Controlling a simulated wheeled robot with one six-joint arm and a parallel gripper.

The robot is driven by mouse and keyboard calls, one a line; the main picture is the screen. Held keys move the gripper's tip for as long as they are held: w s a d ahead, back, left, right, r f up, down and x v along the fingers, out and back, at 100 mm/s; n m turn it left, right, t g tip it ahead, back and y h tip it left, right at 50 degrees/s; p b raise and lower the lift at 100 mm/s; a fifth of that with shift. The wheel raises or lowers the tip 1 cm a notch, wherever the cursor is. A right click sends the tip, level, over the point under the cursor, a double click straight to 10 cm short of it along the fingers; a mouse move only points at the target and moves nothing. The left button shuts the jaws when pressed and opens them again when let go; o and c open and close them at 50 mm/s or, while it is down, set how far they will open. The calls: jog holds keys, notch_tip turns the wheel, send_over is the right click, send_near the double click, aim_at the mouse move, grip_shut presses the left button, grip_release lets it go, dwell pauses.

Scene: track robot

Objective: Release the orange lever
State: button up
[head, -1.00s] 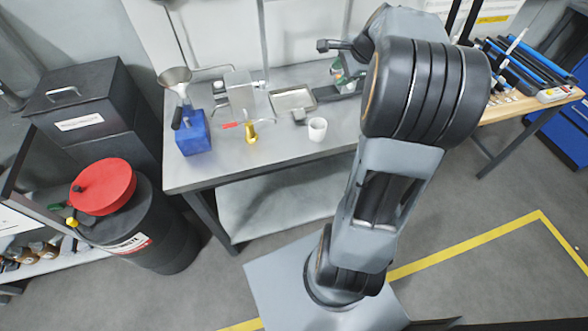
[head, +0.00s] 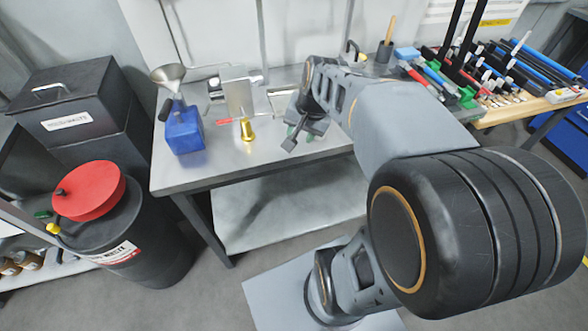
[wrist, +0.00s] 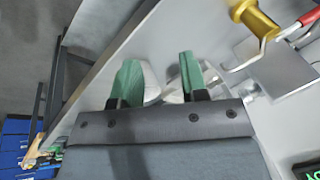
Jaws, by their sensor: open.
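The only lever-like thing I see of about that colour is a red-orange handle (head: 230,121), lying by a gold spool-shaped piece (head: 246,130) on the steel bench. In the wrist view the handle (wrist: 309,18) is at the upper right edge, partly cut off, beside the gold piece (wrist: 256,18). My gripper (head: 296,134) is over the bench, right of the gold piece and apart from it. Its green fingers (wrist: 158,70) are spread. A white rounded thing (wrist: 151,85) shows between and behind them, partly hidden; I cannot tell if they touch it.
A blue block with a funnel (head: 184,130) stands at the bench's left. An upright metal plate (head: 239,97) stands behind the gold piece. A black drum with a red lid (head: 90,191) is left of the bench. Pens and tools (head: 440,80) crowd the right.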

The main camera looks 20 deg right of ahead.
jog(key=s+a+f+n+b, duration=0.2)
jog(key=s+a+f+n, duration=0.2)
jog(key=s+f+n, duration=0.1)
jog(key=shift+h+b, duration=0.35)
jog(key=shift+h, duration=0.05)
jog(key=shift+f, duration=0.1)
